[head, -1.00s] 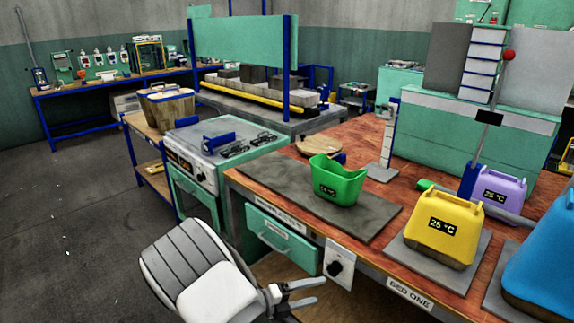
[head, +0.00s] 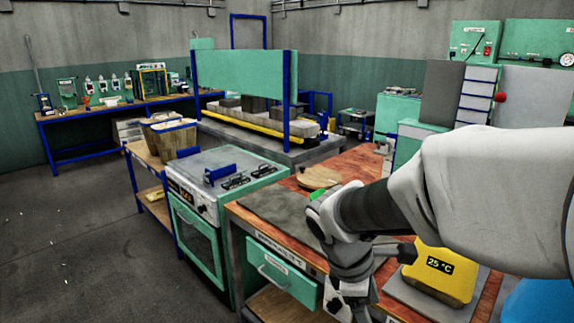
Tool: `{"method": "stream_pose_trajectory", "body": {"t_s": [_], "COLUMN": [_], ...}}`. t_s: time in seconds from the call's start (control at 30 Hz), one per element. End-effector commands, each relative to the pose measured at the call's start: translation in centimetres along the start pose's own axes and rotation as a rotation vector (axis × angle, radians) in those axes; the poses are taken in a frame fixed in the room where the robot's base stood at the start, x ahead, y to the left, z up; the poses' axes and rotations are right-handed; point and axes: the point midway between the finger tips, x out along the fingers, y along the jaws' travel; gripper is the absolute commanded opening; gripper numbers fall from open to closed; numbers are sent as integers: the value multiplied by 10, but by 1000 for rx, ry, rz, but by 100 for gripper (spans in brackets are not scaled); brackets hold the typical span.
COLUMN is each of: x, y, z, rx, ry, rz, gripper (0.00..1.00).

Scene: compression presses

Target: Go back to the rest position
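My arm reaches in from the right and covers much of the bench. Its wrist bends down over the bench's front edge. My gripper (head: 400,251) is at most partly visible near the yellow container, and its fingers cannot be made out clearly. I see nothing held. Only a sliver of the green container (head: 317,195) shows behind my wrist; the rest of it is hidden. The yellow container (head: 440,272) marked 25 °C stands on its grey plate, partly behind my arm.
The wooden bench (head: 357,161) has a grey mat (head: 270,212) and a round wooden board (head: 318,177). A blue container (head: 535,302) is at the lower right. A green stove (head: 200,237) stands left of the bench.

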Motion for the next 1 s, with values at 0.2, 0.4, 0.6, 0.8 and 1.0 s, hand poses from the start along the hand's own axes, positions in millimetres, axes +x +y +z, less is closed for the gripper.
{"method": "stream_pose_trajectory", "body": {"t_s": [0.2, 0.4, 0.6, 0.8, 1.0], "x": [-46, -82, -107, -117, -118], "y": [-24, -48, -67, -76, -77], "z": [31, 51, 62, 66, 66], "rx": [444, 835, 1152, 1298, 1317], "ry": [197, 373, 525, 600, 608], "rz": [9, -3, -26, -43, -48], "gripper": [81, 81, 81, 81, 81]}}
